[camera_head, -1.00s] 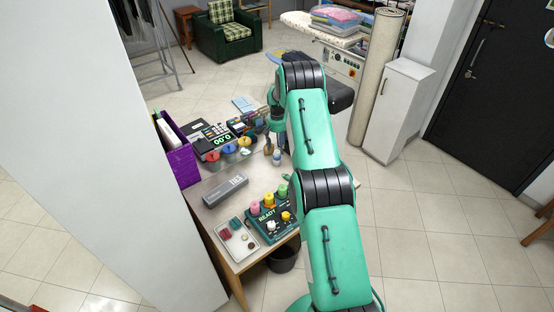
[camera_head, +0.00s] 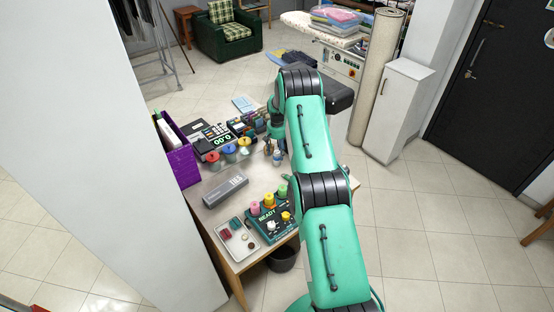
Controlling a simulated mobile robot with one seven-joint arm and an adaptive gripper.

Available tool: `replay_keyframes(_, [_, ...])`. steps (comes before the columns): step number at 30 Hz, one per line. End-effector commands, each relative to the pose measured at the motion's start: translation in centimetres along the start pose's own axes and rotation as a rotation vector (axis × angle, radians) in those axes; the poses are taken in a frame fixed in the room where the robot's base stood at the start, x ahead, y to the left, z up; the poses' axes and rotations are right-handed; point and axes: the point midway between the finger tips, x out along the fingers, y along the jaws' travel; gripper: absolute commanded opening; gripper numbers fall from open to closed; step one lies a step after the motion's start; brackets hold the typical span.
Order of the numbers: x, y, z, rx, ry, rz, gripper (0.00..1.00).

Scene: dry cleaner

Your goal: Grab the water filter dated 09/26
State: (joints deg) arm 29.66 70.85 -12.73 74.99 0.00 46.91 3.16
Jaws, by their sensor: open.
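No water filter with a readable 09/26 date can be made out; any dates are too small to read at this size. Two small upright items, a brownish one (camera_head: 268,147) and a pale bluish one (camera_head: 277,157), stand on the desk by my arm. I cannot tell whether either is a filter. My gripper (camera_head: 276,132) is small and dark, partly hidden by my green arm. It points down over the back right of the desk, close to these items. It is open, and I see nothing held in it.
A white wall stands close at left; open floor lies right.

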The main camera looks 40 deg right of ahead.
Motion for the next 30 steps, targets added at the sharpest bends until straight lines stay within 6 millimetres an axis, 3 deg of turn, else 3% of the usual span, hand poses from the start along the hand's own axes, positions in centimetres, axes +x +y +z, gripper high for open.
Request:
replay_keyframes(9, [2.2, 0.0, 0.0, 0.000, 0.000, 0.000, 0.54])
replay_keyframes(26, [2.3, 0.0, 0.0, 0.000, 0.000, 0.000, 0.54])
replay_keyframes(30, [2.3, 0.0, 0.0, 0.000, 0.000, 0.000, 0.30])
